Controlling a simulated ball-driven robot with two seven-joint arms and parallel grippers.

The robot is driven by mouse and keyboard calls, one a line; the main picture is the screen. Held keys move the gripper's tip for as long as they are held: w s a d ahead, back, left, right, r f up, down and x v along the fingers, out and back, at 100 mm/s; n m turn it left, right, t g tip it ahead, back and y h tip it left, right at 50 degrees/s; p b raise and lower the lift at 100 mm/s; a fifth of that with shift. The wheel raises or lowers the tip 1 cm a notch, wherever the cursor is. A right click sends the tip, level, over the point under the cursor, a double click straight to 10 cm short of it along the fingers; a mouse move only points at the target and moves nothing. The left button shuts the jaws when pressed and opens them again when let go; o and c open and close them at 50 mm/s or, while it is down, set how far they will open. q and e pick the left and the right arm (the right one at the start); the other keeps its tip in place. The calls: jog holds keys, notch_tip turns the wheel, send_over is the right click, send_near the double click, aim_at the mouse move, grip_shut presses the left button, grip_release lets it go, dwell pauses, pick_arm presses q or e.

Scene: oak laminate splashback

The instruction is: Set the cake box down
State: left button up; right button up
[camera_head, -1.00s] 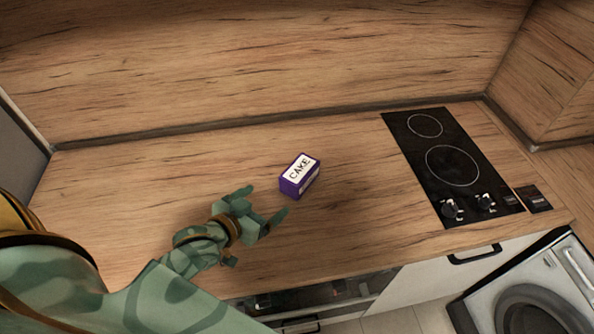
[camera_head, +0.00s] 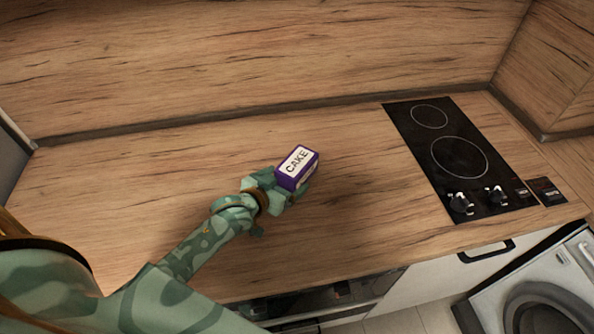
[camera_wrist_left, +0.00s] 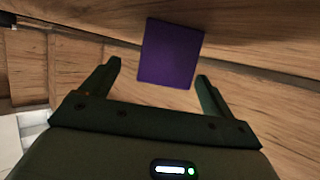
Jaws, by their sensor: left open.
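The cake box (camera_head: 298,167) is small and purple with a white label reading CAKE. It rests on the wooden worktop near its middle. My left gripper (camera_head: 287,186) is right at the near side of the box, its jaws open. In the left wrist view the purple face of the cake box (camera_wrist_left: 169,54) shows beyond and between the two open fingers of my left gripper (camera_wrist_left: 159,78), with a gap on both sides. Part of the box's lower near side is hidden by the gripper in the head view. My right gripper is not in view.
A black hob (camera_head: 455,158) with two rings and knobs is set in the worktop (camera_head: 200,165) at the right. A wooden splashback (camera_head: 260,60) closes the back. A washing machine (camera_head: 540,295) stands below at the right. The worktop around the box is clear.

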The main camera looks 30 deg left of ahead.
aim_at(292, 171)
pick_arm(q)
jog(key=x, duration=0.1)
jog(key=b+x, duration=0.1)
jog(key=x, duration=0.3)
jog(key=shift+w+a+r, duration=0.2)
jog(key=shift+w+a, duration=0.1)
jog(key=shift+s+r, duration=0.1)
jog(key=c, duration=1.4)
